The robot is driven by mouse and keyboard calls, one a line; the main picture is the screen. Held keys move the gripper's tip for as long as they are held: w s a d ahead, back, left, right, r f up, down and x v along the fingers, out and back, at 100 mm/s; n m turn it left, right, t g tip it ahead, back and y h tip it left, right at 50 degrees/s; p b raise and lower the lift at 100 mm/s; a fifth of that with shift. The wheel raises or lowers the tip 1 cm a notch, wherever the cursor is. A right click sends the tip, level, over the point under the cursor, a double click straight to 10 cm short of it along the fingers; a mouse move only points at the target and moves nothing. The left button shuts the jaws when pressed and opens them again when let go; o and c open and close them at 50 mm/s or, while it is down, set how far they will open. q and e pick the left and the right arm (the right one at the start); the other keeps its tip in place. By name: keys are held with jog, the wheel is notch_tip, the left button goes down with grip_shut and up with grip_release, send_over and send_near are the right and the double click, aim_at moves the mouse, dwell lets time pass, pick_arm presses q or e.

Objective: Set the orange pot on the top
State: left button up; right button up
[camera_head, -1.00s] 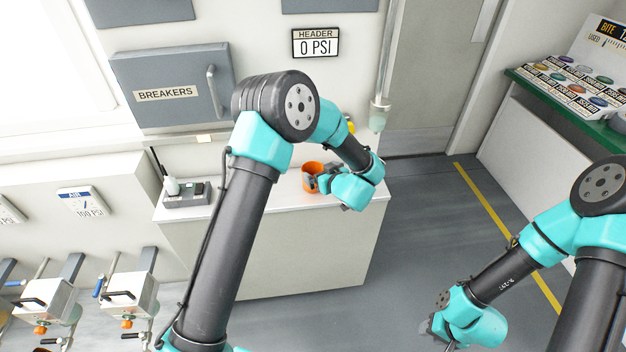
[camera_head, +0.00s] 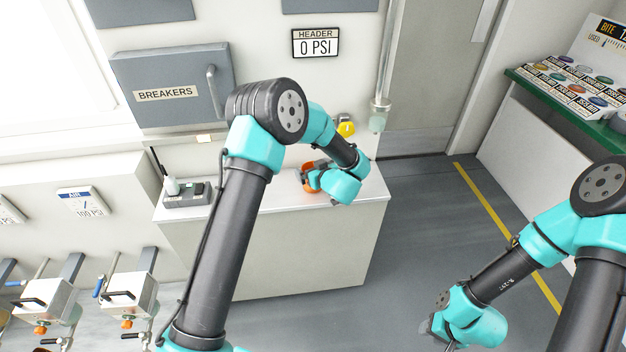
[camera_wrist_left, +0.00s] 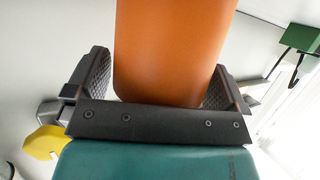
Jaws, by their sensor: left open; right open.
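The orange pot (camera_head: 306,184) is at the white cabinet top (camera_head: 260,197), mostly hidden behind my left wrist in the head view. My left gripper (camera_head: 311,176) is at the pot. In the left wrist view the pot (camera_wrist_left: 168,50) stands between the two open fingers of my left gripper (camera_wrist_left: 160,82), one finger on each side and close to its wall. I cannot tell whether the pot's base touches the cabinet top. My right gripper (camera_head: 428,326) is open and empty, low over the floor at the right.
A grey device with an antenna (camera_head: 187,195) stands on the left of the cabinet top. A yellow item (camera_head: 346,128) is on the wall behind. A breaker box (camera_head: 172,87) hangs above. The cabinet top between device and pot is clear.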

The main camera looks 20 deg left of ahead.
pick_arm(q)
jog(key=shift+c, duration=0.3)
jog(key=c, duration=0.8)
jog(key=shift+r, duration=0.1)
jog(key=shift+r, duration=0.55)
jog(key=s+d+r, duration=0.2)
jog(key=s, duration=0.5)
jog(key=s+d+r, duration=0.1)
jog(key=s+d, duration=0.2)
jog(key=s, duration=0.5)
jog(key=shift+s+r, duration=0.15)
jog(key=shift+r, duration=0.2)
